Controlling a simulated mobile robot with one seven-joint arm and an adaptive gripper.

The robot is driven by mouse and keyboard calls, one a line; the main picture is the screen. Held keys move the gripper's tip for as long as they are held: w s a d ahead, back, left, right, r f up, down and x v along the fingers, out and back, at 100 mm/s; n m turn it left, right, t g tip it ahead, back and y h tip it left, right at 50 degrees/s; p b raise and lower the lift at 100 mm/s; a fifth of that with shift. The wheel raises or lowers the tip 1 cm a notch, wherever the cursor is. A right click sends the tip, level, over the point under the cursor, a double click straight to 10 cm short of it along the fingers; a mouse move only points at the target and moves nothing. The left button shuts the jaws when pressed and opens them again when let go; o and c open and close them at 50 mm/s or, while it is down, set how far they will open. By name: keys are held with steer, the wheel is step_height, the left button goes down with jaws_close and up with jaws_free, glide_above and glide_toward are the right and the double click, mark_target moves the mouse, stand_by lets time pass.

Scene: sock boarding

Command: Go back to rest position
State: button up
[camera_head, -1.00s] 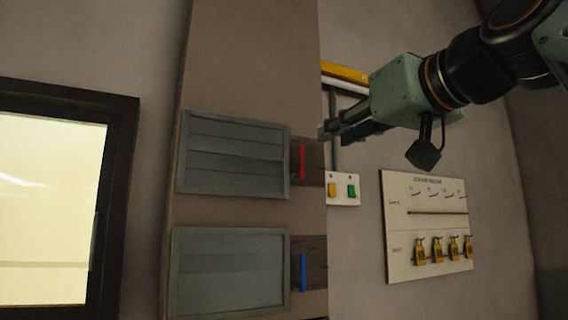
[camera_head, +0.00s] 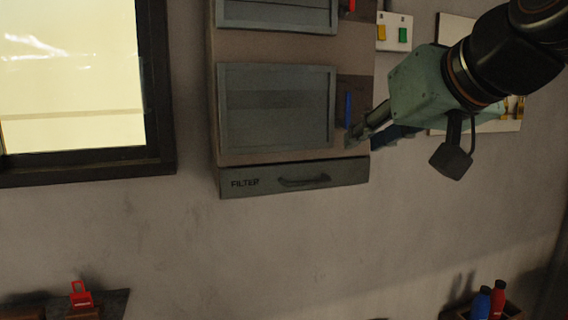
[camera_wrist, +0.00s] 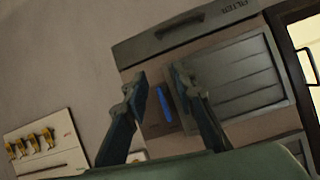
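My gripper (camera_head: 362,138) is held out in front of the wall cabinet (camera_head: 290,150), near its lower right corner in the head view. In the wrist view my gripper (camera_wrist: 160,82) has its two fingers well apart with nothing held between them. The blue lever (camera_wrist: 163,104) shows in the gap between the fingers, beyond them. In the head view the blue lever (camera_head: 348,109) is just above the fingertips and upright. I cannot tell the exact distance from fingers to cabinet, but I see no grip on it.
The filter drawer (camera_head: 293,179) is at the cabinet's base. A red lever (camera_head: 346,7) and a switch plate (camera_head: 395,32) are above. A padlock board (camera_head: 510,115) is partly behind my arm. Bottles (camera_head: 490,302) and a red tag (camera_head: 81,293) are low down. A dark-framed window is left.

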steer(key=s+f+m+g+h, duration=0.1)
steer(key=s+f+g, duration=0.2)
steer(key=f, duration=1.3)
steer(key=s+f+g+h, duration=0.2)
steer(key=s+f, duration=0.7)
steer(key=f, duration=0.7)
steer(key=shift+s+d+f+m+g, duration=0.4)
steer(key=shift+g, duration=0.3)
steer(key=shift+a, duration=0.15)
